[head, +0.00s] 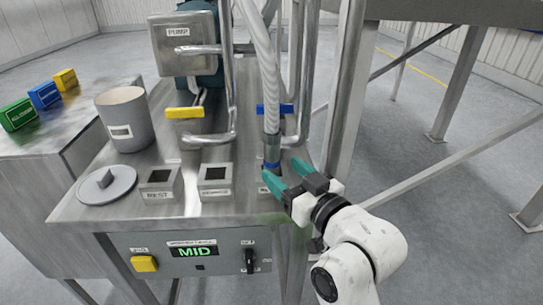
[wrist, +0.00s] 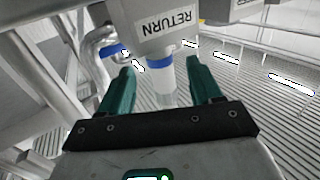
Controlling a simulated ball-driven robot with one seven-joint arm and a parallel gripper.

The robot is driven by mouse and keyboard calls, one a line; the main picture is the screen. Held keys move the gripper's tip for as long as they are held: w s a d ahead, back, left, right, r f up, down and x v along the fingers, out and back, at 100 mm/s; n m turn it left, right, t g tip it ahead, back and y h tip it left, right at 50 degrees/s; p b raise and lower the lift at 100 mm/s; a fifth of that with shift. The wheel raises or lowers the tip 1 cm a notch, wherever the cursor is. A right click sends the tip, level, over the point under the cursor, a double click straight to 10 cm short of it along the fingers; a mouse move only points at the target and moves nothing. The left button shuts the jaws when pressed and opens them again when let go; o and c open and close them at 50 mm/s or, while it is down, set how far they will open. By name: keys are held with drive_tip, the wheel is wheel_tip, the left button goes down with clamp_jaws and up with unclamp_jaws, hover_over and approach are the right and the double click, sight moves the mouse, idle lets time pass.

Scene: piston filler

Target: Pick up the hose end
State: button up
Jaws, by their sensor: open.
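The hose end (head: 272,150) is a grey cuff with a blue ring at the bottom of a pale ribbed hose (head: 261,60). It stands upright at the right end of the metal bench, at a socket partly hidden behind my gripper. In the wrist view, the hose end (wrist: 161,72) with its blue ring meets a grey block labelled RETURN (wrist: 158,30). My gripper (head: 286,172) is open with teal fingers pointing at the hose's lower end. In the wrist view, the fingers (wrist: 163,82) are on either side of the hose end, with gaps; depth is unclear.
Two other sockets (head: 160,183) (head: 215,181) stand to the left, beside a round lid (head: 107,184) and a grey pot (head: 123,119). A blue handle (head: 274,108) and steel pipes (head: 229,90) are close to the hose. A frame leg (head: 346,90) rises just right of it.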

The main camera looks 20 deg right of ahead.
drive_tip(key=w, duration=0.1)
drive_tip(key=w+r+p, duration=0.1)
drive_tip(key=w, duration=0.2)
drive_tip(key=shift+w+a+r+p, duration=0.2)
drive_tip(key=shift+a+r+p, duration=0.05)
drive_tip(key=shift+a+p, duration=0.15)
drive_tip(key=shift+w+a+f, duration=0.1)
drive_tip(key=shift+w, duration=0.45)
drive_tip(key=shift+c, duration=0.4)
clamp_jaws()
wheel_tip(320, 180, up, 10)
drive_tip(key=shift+r, duration=0.1)
wheel_tip(320, 180, up, 6)
drive_tip(key=f+p, duration=0.1)
drive_tip(key=p, duration=0.4)
hover_over(276, 159)
drive_tip(key=w, duration=0.2)
drive_tip(key=shift+s+a+r, duration=0.1)
drive_tip(key=shift+s+r, duration=0.05)
drive_tip(key=shift+r, duration=0.1)
drive_tip(key=shift+b, duration=0.3)
drive_tip(key=shift+f, duration=0.1)
